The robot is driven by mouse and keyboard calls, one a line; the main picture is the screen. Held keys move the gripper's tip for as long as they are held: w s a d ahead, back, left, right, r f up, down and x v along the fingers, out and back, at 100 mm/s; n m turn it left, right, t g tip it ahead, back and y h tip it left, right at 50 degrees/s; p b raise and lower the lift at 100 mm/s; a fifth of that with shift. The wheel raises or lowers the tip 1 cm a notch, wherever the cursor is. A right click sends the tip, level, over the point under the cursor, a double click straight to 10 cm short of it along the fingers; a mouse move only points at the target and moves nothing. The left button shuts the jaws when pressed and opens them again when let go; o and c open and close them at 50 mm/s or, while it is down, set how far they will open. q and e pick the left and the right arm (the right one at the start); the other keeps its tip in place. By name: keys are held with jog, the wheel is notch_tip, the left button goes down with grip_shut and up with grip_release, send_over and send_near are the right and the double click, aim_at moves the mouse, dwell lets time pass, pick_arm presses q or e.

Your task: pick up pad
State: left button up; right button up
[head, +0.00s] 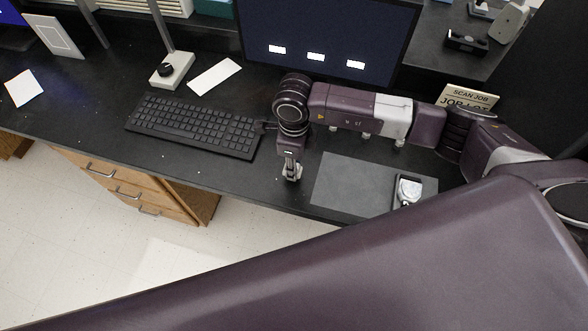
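A flat grey rectangular mat (350,185), which may be the pad, lies on the black desk near its front edge. A small black and silver device (408,191) sits at its right end. My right gripper (292,175) points down just left of the mat, near the desk's front edge, apart from the mat. Its fingers are small here, and I cannot tell whether they are open or shut. Nothing is clearly seen in it. My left gripper is not in view.
A black keyboard (192,125) lies left of my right gripper. A monitor (325,38) stands behind. A lamp base (172,70), white cards (215,76) and a "SCAN JOB" sign (468,97) are on the desk. Wooden drawers (125,185) are below.

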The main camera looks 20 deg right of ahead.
notch_tip(320, 180, up, 17)
jog(key=b, duration=0.3)
jog(key=shift+r, duration=0.2)
jog(key=o, duration=0.5)
jog(key=c, duration=0.4)
